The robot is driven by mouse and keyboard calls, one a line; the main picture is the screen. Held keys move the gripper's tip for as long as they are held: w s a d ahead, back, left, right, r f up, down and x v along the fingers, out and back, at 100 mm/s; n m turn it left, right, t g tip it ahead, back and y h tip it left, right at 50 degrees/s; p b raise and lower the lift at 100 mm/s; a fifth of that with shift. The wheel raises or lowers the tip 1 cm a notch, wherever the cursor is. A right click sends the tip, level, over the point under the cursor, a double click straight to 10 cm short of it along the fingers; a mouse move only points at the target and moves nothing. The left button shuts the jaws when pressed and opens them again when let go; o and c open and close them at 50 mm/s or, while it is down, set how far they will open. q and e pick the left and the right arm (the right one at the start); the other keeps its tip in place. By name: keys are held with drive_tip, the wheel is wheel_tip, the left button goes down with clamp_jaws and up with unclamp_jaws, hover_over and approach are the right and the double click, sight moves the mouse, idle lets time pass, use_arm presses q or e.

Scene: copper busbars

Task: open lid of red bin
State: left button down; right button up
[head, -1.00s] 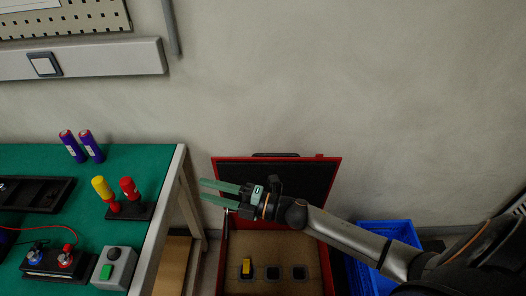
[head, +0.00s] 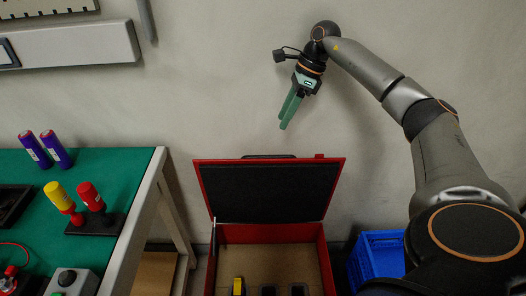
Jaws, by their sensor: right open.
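The red bin (head: 324,262) stands on the floor to the right of the green table. Its lid (head: 268,190), red-rimmed with a dark inner face, is raised and tilted back near the wall. Inside is a brown board with dark square slots along the front, and a yellow piece (head: 239,286) at the left one. My right gripper (head: 286,113) is above the lid, pointing down, open and empty, apart from the bin. My left gripper is not in view.
A blue crate (head: 378,258) stands right of the bin. The green table (head: 112,169) at left holds two purple cylinders (head: 45,150), yellow and red handled tools (head: 90,197) in a dark stand, and a grey button box (head: 72,282). The wall behind is bare around my arm.

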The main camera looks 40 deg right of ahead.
drive_tip(key=b+x, duration=0.1)
drive_tip(key=x, duration=0.9)
drive_tip(key=shift+a+f+b, duration=0.25)
drive_tip(key=shift+f+b, duration=0.1)
drive_tip(key=shift+w+a+f, duration=0.2)
drive_tip(key=shift+a+f, duration=0.05)
drive_tip(key=shift+f, duration=0.35)
drive_tip(key=shift+c, duration=0.2)
clamp_jaws()
